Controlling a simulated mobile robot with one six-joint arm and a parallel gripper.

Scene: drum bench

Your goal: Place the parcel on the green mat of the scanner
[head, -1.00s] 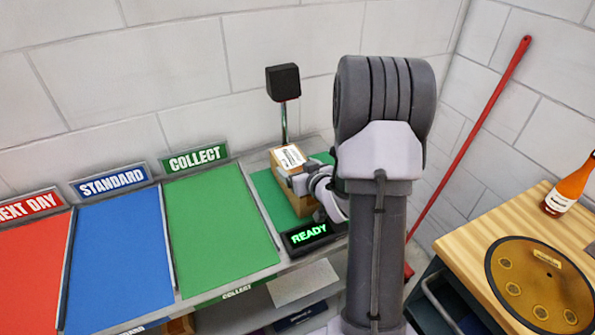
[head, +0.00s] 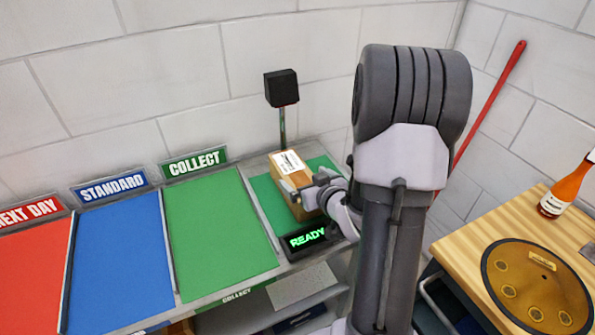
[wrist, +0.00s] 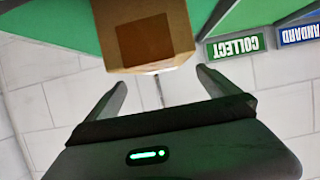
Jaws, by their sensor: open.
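The parcel (head: 288,184), a brown cardboard box with a white label on top, stands on the green mat (head: 264,197) of the scanner, under its black head (head: 281,88). My gripper (head: 315,188) is at the parcel's right side in the head view and hides part of it. In the wrist view my gripper (wrist: 162,82) is open, its two dark fingers apart with nothing between their tips. The parcel (wrist: 145,35) shows just beyond the fingertips there, with a darker square on its face. My arm hides the mat's right part in the head view.
The scanner's display (head: 305,238) reads READY in green. To the left are a green COLLECT bay (head: 218,225), a blue STANDARD bay (head: 120,250) and a red NEXT DAY bay (head: 30,270), all bare. A wooden table (head: 460,235) with a bottle (head: 567,187) stands right.

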